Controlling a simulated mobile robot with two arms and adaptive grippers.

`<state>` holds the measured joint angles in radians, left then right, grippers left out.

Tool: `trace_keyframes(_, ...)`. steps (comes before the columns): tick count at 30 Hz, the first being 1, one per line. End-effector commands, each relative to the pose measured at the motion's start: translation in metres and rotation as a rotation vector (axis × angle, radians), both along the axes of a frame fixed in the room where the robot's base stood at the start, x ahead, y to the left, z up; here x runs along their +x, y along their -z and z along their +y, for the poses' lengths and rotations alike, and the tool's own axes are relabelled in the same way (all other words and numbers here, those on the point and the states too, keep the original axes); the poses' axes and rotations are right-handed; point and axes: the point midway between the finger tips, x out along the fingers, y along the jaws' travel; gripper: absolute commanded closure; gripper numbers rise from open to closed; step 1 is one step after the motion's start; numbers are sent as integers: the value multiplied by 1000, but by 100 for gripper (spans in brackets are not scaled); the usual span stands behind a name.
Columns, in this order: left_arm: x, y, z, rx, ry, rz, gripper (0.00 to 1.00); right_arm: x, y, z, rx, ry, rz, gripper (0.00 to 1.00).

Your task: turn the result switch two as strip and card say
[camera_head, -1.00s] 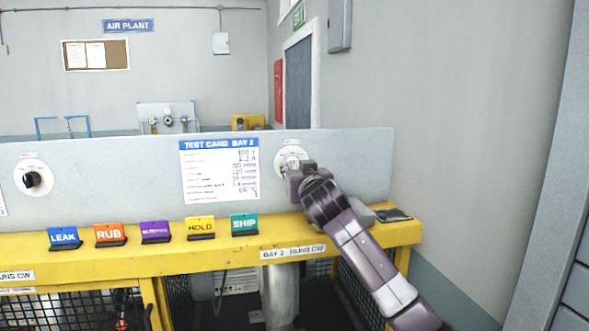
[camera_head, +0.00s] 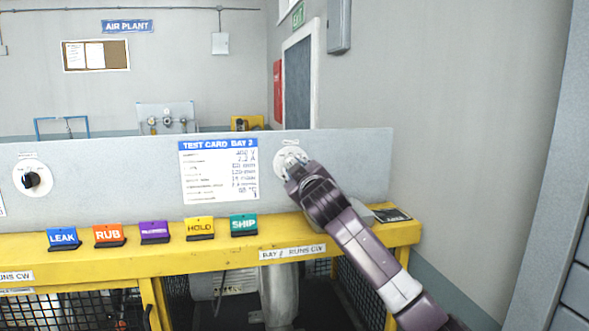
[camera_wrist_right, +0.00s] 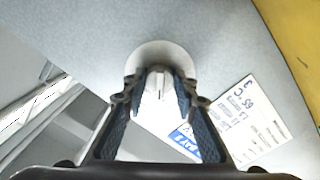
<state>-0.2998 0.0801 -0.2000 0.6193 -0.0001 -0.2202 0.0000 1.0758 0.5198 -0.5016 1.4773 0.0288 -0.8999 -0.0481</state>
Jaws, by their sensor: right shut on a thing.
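The result switch two is a round white dial (camera_head: 288,152) on the grey panel, right of the test card. My right gripper (camera_head: 291,168) is at it and hides most of its knob and markings. In the right wrist view, the fingers of my right gripper (camera_wrist_right: 159,90) are shut on the switch's pale knob (camera_wrist_right: 158,80), in front of the white dial plate (camera_wrist_right: 163,54). The test card (camera_head: 219,171), headed "TEST CARD BAY 2", hangs on the panel; its small text is hard to read. My left gripper is not in view.
Another switch (camera_head: 32,180) with a black knob is at the panel's left. Coloured tags stand on the yellow bench (camera_head: 150,245), among them LEAK (camera_head: 63,238), RUB (camera_head: 109,235), HOLD (camera_head: 200,228) and SHIP (camera_head: 243,224). A dark flat object (camera_head: 393,215) lies at the bench's right end.

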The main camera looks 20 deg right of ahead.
Motion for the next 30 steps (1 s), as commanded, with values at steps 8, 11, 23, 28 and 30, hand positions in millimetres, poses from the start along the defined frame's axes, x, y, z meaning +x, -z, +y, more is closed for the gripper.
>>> trace_keyframes(8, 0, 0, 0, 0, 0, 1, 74, 0, -1, 1, -77, -2, 12, 98)
trace_keyframes(11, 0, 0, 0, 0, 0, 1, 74, 0, 0, 1, -86, -2, 14, 98)
trace_keyframes(23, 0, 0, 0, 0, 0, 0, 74, 0, 0, 1, -90, -2, 15, 70)
trace_keyframes(28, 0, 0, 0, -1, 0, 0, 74, 0, 0, 1, -89, -1, 15, 56)
trace_keyframes(30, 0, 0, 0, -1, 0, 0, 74, 0, 0, 1, -88, -1, 15, 56)
